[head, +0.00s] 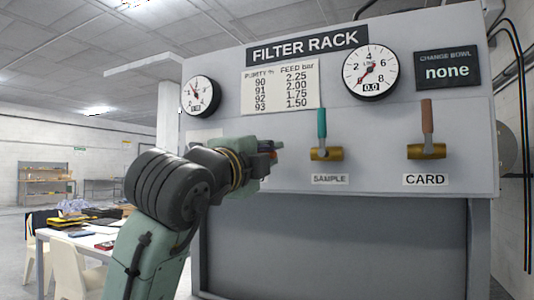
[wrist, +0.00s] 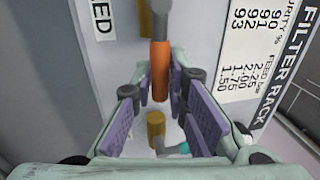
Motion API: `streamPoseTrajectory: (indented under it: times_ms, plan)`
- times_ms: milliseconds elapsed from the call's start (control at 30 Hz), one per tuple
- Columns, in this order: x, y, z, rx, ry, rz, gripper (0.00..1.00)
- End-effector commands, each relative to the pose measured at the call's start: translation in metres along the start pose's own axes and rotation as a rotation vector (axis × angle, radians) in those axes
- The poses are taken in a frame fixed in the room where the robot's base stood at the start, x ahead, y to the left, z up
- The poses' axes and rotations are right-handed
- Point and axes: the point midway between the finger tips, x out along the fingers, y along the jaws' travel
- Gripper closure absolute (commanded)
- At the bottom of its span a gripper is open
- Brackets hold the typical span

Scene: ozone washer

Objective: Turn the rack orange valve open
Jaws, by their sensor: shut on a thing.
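The orange valve handle (wrist: 160,70) shows in the wrist view, on a grey stem from a brass body (wrist: 146,18), beside the FEED label (wrist: 101,18). The handle lies sideways along the panel, its free end towards the SAMPLE valve. My gripper (wrist: 161,87) is shut on this handle, with purple pads on both sides of it. In the head view my gripper (head: 272,148) is at the panel left of the SAMPLE valve and hides the orange valve.
The SAMPLE valve (head: 321,130) has an upright teal handle; the CARD valve (head: 427,130) has an upright brown one. Gauges (head: 370,73) and a settings chart (head: 281,88) are above. A cluttered table (head: 85,240) and chairs stand at the left.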

Motion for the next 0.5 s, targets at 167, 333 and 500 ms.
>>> streamPoseTrajectory:
  times_ms: [167, 333, 500]
  plan:
    - [-0.0001, 0.0015, -0.0009, 0.005, 0.003, 0.003, 1.00]
    - [-0.0001, 0.0016, -0.0010, 0.004, 0.003, 0.003, 1.00]
    - [-0.0001, 0.0015, -0.0007, 0.003, 0.002, 0.003, 0.76]
